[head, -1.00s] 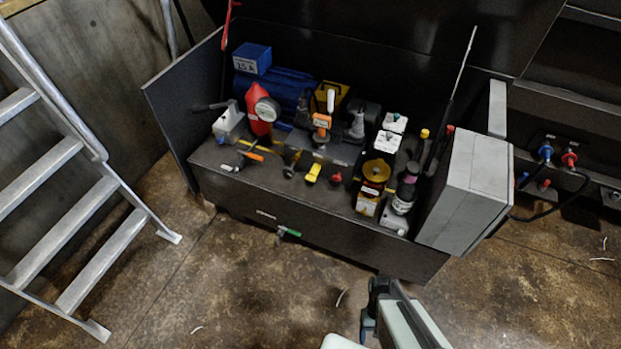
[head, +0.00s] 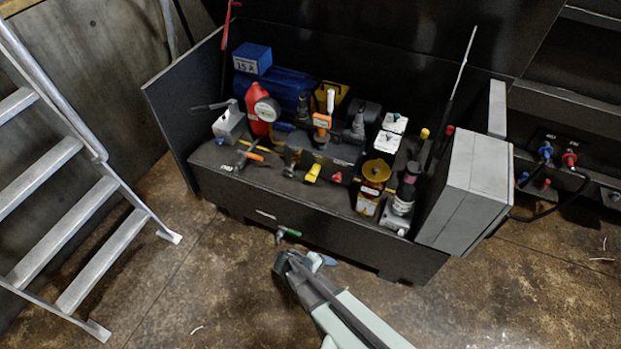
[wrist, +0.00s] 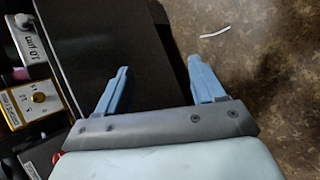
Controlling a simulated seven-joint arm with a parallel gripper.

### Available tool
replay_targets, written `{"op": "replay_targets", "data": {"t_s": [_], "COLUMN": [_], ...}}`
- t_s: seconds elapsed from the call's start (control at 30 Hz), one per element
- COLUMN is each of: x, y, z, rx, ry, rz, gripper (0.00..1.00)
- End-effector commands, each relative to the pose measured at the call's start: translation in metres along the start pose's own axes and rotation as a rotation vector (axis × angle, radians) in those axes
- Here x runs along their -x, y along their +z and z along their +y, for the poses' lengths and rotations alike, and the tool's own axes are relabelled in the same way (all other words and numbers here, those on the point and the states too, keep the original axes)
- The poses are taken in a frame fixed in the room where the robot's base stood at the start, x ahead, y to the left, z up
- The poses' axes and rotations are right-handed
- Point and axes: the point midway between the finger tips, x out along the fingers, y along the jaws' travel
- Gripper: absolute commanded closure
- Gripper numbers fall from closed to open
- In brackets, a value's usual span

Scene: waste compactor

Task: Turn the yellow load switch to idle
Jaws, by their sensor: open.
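A small yellow handle (head: 313,172), which looks like the load switch, sits at the front middle of the machine deck. Its marked positions are too small to read. My gripper (head: 300,259) is low in front of the machine's front panel, apart from the switch and nearer the camera. In the wrist view my gripper (wrist: 157,66) shows two blue fingers spread apart with nothing between them. The yellow handle is not clearly visible in the wrist view.
A red knob (head: 337,177) sits right of the yellow handle, an orange-handled lever (head: 250,154) left. A green-handled valve (head: 288,232) sticks out of the front panel. A yellow dial box (wrist: 27,103) shows in the wrist view. A grey cabinet (head: 465,190) bounds the right side.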

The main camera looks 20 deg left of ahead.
Motion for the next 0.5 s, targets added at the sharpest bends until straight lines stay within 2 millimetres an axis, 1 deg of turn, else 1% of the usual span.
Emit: {"op": "replay_targets", "data": {"t_s": [0.03, 0.1, 0.17, 0.2, 0.33, 0.4, 0.5], "x": [0.005, 0.012, 0.018, 0.021, 0.035, 0.044, 0.057], "y": [-0.025, -0.049, -0.068, -0.079, -0.115, -0.130, -0.148], "z": [0.009, 0.025, 0.040, 0.051, 0.082, 0.095, 0.109], "rx": [-0.028, -0.084, -0.142, -0.187, -0.340, -0.422, -0.537], "ry": [0.075, 0.177, 0.257, 0.307, 0.453, 0.511, 0.571], "rz": [0.040, 0.096, 0.146, 0.182, 0.324, 0.411, 0.541], "gripper": [0.32, 0.32, 0.32, 0.32, 0.32, 0.32, 0.32]}}
